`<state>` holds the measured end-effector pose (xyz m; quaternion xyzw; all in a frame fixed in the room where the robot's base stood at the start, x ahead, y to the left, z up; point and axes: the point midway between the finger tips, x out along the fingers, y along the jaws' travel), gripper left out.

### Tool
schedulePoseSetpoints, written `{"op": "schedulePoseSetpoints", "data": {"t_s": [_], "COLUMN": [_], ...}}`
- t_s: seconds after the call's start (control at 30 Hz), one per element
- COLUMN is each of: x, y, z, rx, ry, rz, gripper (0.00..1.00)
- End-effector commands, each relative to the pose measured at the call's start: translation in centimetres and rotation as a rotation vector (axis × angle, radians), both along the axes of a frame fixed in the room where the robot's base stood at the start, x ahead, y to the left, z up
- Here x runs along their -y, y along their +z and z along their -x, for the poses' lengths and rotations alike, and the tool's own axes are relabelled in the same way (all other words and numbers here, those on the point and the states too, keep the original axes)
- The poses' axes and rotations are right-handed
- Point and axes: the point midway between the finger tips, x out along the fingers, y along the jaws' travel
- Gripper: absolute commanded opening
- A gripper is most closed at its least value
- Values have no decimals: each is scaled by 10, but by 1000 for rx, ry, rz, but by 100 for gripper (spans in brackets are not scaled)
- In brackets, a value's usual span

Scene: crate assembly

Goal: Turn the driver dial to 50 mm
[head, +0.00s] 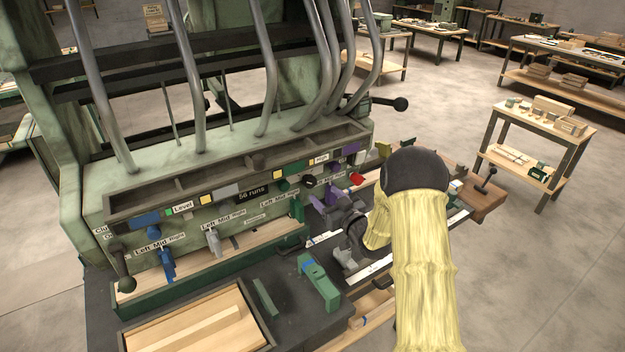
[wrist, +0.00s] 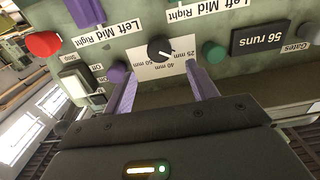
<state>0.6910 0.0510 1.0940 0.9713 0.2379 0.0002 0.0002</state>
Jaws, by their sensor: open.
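The driver dial (wrist: 160,48) is a round black knob with a white pointer mark on a white label in the wrist view, where the panel appears upside down. The label reads 25 mm, 40 mm and 50 mm; the pointer slants to the lower right in the picture, toward the 25 mm side and away from 50 mm. In the head view the dial (head: 309,181) is small, on the green machine's front panel. My gripper (wrist: 163,78) is open and empty, its two purple fingers spread apart below the dial in the picture, apparently not touching it.
A red button (wrist: 43,44), a purple knob (wrist: 117,72) and a green knob (wrist: 214,52) sit around the dial. A "56 runs" display (wrist: 260,38) is at right. In the head view, levers (head: 212,243) stick out of the panel, and a green block (head: 318,283) stands on the bench.

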Motion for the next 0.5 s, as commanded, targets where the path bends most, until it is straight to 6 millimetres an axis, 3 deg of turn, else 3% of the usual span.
{"op": "schedulePoseSetpoints", "data": {"t_s": [0.5], "x": [-34], "y": [2], "z": [-65], "rx": [0], "ry": [0], "rz": [-1], "gripper": [58]}}
